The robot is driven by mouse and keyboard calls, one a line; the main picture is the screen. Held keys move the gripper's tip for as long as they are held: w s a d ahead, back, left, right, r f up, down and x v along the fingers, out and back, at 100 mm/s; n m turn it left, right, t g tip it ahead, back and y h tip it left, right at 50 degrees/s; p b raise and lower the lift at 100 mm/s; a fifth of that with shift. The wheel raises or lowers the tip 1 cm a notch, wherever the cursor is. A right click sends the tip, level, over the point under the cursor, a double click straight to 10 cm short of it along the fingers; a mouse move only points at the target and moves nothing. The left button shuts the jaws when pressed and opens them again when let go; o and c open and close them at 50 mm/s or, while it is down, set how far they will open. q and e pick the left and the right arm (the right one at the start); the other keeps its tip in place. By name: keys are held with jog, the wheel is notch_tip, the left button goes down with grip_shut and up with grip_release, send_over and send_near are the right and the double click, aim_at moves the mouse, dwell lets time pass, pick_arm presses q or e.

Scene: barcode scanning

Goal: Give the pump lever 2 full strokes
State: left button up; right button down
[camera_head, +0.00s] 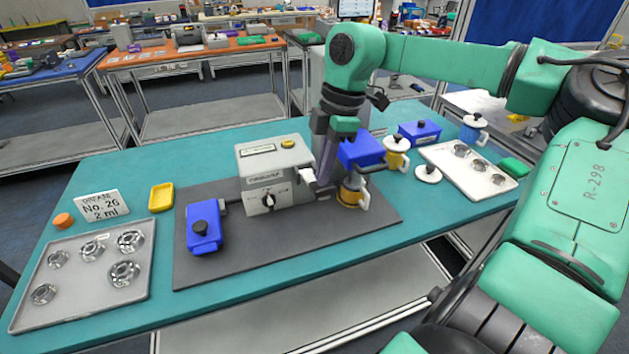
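A grey machine (274,170) with a dial on its front and a yellow button on top stands on a dark mat. No pump lever can be clearly made out. My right gripper (325,172) points down at the machine's right side, close to its short grey outlet. My gripper and wrist hide that area, and I cannot tell whether the fingers hold anything. A blue block (360,150) sits just right of the gripper, above a yellow mug (351,190). My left gripper is not in view.
On the mat's left is a blue box (204,240) with a black knob. A white tray (480,182), mugs and a blue box (419,132) stand right.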

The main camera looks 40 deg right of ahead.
aim_at(323, 196)
notch_tip(323, 196, down, 3)
jog(key=shift+s+r+b, duration=0.1)
jog(key=shift+r+b, duration=0.1)
jog(key=shift+b, duration=0.6)
notch_tip(323, 196, down, 4)
jog(key=b, duration=0.3)
jog(key=r+p, duration=0.4)
jog(key=r, duration=0.1)
jog(key=r+p, duration=0.2)
jog(key=shift+w+r, duration=0.3)
jog(key=shift+s+r, duration=0.1)
jog(key=shift+r, duration=0.05)
jog(key=shift+s, duration=0.1)
notch_tip(323, 196, up, 4)
jog(key=p, duration=0.3)
